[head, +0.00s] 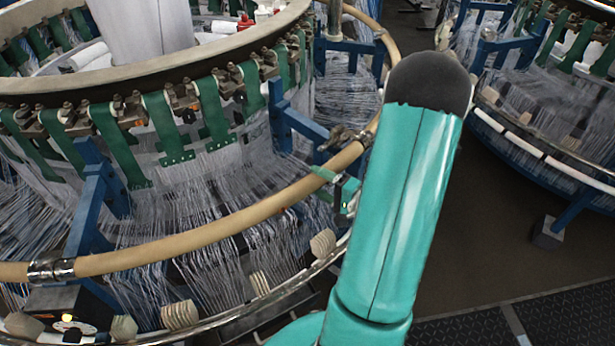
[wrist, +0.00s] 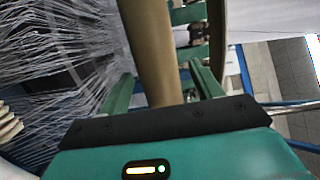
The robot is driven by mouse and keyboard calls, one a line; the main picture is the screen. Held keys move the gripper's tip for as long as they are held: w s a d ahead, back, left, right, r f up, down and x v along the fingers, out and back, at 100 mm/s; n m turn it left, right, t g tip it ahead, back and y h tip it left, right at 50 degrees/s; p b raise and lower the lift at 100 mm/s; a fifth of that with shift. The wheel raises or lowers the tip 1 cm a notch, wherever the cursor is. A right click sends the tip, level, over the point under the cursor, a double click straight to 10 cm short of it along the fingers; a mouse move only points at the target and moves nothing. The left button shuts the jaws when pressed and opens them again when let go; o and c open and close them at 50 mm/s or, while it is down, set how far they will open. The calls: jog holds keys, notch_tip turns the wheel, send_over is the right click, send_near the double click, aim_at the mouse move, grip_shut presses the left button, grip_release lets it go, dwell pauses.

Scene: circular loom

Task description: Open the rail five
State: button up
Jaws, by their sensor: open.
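The rail (head: 215,228) is a tan, curved tube around the front of the circular loom, with metal clamps (head: 52,270) at its joints. No number is legible on it. My gripper (head: 336,182) is at the rail in the head view, partly hidden behind my green arm. In the wrist view, my gripper (wrist: 162,85) has its two green fingers apart, with the rail (wrist: 150,50) running between them. The fingers do not look closed on it. I cannot tell whether either finger touches the rail.
The loom's pale ring (head: 150,68) carries green straps above many white threads. Blue brackets (head: 90,205) stand behind the rail. A metal hoop (head: 235,312) with pale blocks runs below. A second loom (head: 545,150) stands right, with dark floor (head: 490,235) between them.

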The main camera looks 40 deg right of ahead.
aim_at(308, 176)
jog(key=shift+w+a, duration=0.2)
jog(key=shift+w, duration=0.85)
jog(key=shift+w+a, duration=0.2)
jog(key=shift+w, duration=0.8)
jog(key=c, duration=1.4)
